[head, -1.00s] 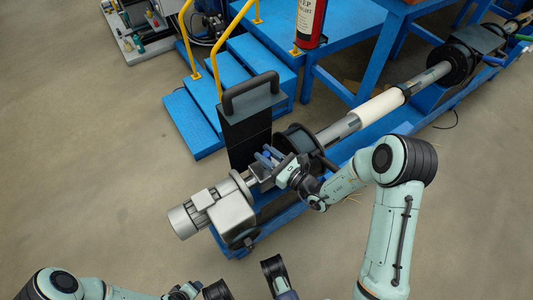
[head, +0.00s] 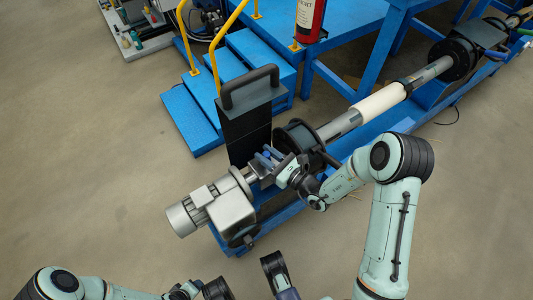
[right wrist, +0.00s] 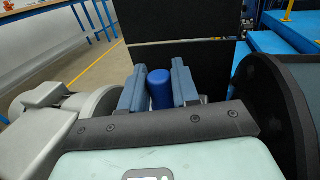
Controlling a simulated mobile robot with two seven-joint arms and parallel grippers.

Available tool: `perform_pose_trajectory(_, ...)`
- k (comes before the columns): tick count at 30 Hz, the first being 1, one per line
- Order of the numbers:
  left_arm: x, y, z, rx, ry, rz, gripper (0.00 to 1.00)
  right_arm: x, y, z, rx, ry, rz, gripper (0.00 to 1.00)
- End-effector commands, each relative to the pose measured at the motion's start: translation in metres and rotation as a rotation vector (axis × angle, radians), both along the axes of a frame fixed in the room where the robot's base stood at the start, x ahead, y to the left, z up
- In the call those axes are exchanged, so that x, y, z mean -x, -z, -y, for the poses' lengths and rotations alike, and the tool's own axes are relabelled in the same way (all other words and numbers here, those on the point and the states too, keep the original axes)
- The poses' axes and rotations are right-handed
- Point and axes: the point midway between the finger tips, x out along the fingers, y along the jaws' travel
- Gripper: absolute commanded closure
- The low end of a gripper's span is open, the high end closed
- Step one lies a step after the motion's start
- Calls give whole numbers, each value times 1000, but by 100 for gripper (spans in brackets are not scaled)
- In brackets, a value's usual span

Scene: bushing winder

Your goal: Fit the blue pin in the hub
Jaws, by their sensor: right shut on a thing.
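The blue pin (right wrist: 160,90) stands upright between the two blue-grey fingers of my right gripper (right wrist: 159,72) in the right wrist view. The fingers are shut on it. Its lower part is hidden behind the gripper body. In the head view my right gripper (head: 266,156) is at the shaft between the grey motor gearbox (head: 228,212) and the black round flange (head: 297,136). The gripper hides the spot below it, so I cannot tell the hub or whether the pin touches it.
A black upright panel with a handle (head: 247,125) stands just behind the gripper. The long shaft with a white sleeve (head: 380,103) runs to the upper right over the blue frame (head: 285,215). Blue steps (head: 192,122) with yellow rails stand behind. The floor at left is clear.

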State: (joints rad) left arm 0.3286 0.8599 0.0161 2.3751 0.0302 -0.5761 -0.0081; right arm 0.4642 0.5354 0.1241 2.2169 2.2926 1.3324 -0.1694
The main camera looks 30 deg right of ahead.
Motion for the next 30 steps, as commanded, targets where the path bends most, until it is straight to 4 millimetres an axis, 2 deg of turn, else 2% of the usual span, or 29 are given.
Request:
perform_pose_trajectory(13,-1,8,0,0,0,-2,44,0,12,0,0,0,0,99)
perform_pose_trajectory(14,-1,8,0,0,0,-2,44,0,12,0,0,0,0,66)
perform_pose_trajectory(16,-1,7,0,0,0,-2,44,0,11,0,1,0,0,44)
perform_pose_trajectory(17,-1,7,0,0,0,-1,44,0,11,0,1,0,0,40)
perform_pose_trajectory(26,-1,6,0,0,0,-1,44,0,10,0,0,0,0,40)
perform_pose_trajectory(30,0,-2,0,0,0,0,44,0,-2,0,0,0,2,40)
